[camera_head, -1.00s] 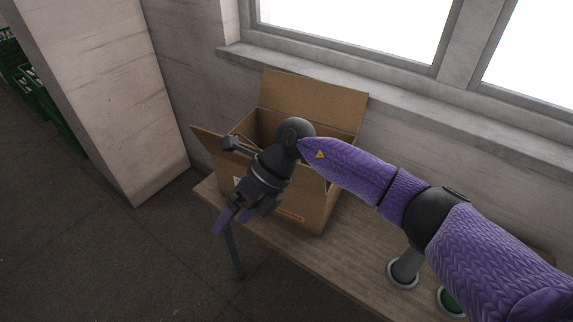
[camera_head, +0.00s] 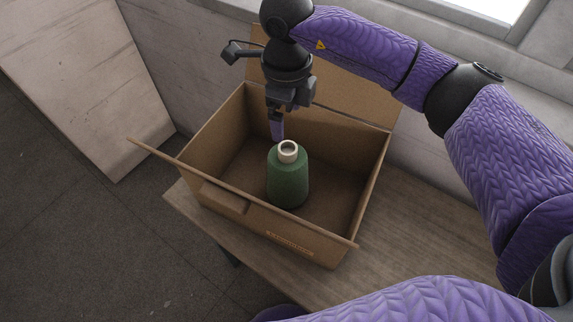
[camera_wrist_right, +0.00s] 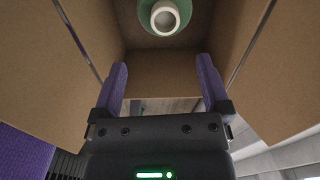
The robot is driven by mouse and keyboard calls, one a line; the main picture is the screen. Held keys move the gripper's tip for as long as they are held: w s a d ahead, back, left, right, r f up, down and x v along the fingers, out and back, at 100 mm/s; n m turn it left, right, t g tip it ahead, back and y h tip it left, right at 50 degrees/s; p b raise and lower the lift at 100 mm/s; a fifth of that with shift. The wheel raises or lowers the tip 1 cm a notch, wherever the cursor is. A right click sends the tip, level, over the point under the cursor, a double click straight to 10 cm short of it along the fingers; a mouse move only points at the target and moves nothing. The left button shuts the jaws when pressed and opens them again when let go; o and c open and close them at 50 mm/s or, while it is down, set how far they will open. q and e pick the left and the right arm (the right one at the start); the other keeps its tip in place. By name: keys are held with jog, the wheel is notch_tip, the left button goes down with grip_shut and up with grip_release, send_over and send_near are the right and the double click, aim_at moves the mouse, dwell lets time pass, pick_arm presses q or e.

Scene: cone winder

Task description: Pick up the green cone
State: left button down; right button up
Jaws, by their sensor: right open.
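The green cone (camera_head: 288,180) stands upright inside the open cardboard box (camera_head: 205,150), with its pale tube top facing up. My right gripper (camera_head: 277,134) is open and empty, pointing down into the box just behind the cone's top in the head view. Its fingers are apart from each other in the right wrist view (camera_wrist_right: 162,68). There the cone (camera_wrist_right: 164,17) is at the top edge, partly cut off, beyond the fingertips and not between them. My left gripper is not in view.
The box stands on a wooden table (camera_head: 415,225) with its flaps open. Its walls and a raised back flap (camera_head: 345,100) surround the gripper. The wall and window sill are behind. Bare table lies to the right of the box.

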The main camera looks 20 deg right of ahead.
aim_at(288, 147)
jog(key=shift+w+d+f, duration=0.1)
jog(key=shift+w+f, duration=0.15)
jog(key=shift+f, duration=0.3)
notch_tip(288, 147, down, 9)
jog(key=shift+d+f+b, duration=0.1)
jog(key=shift+f+b, duration=0.1)
jog(key=shift+b, duration=0.6)
jog(key=shift+w+r, duration=0.1)
grip_shut()
